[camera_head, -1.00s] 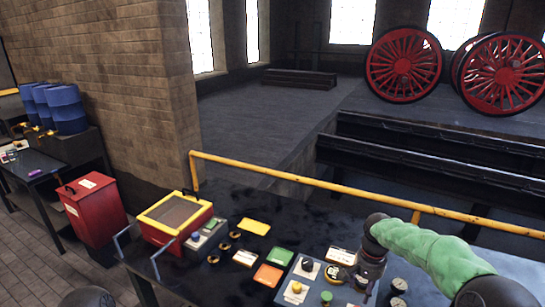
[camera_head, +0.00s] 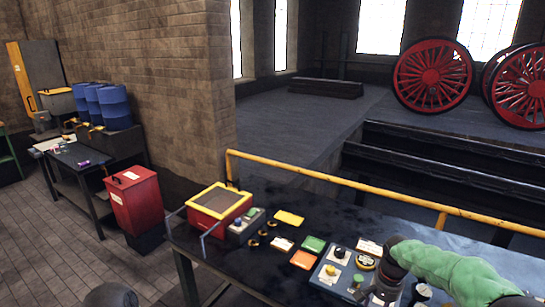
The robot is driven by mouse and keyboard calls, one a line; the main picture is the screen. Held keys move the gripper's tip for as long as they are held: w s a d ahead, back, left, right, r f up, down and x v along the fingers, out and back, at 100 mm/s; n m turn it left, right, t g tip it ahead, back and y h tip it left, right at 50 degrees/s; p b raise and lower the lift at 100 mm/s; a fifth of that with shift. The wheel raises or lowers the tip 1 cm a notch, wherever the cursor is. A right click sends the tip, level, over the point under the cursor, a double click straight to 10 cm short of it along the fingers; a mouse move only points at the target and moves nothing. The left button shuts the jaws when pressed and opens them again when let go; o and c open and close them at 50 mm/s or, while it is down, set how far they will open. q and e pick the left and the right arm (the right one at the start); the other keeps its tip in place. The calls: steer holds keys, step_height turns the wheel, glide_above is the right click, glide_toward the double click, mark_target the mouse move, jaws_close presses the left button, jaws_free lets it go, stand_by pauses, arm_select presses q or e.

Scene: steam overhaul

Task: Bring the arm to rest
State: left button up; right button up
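My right arm comes in from the lower right in a green sleeve. A dark rounded part of mine shows at the bottom left edge. My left gripper is out of the picture.
On the bench are a red box with a yellow rim (camera_head: 220,204), a yellow plate (camera_head: 289,218), a green plate (camera_head: 314,244) and an orange plate (camera_head: 303,260). A yellow rail (camera_head: 330,177) runs behind.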

steer(key=s+a+f+n+y, duration=0.15)
steer(key=s+a+f, duration=0.25)
steer(key=a+f, duration=0.45)
steer(key=s+a+f+n+y, duration=0.15)
steer(key=s+a+f, duration=0.3)
steer(key=f, duration=0.65)
steer(key=s+a+f+n+b, duration=0.1)
steer(key=s+a+f, duration=0.3)
steer(key=s, duration=0.4)
steer(key=s+a+f+n+b, duration=0.1)
steer(key=s+a+f, duration=0.3)
steer(key=s+f, duration=0.2)
steer(key=shift+s+f+y, duration=0.2)
steer(key=shift+s+y, duration=0.1)
steer(key=shift+s, duration=0.7)
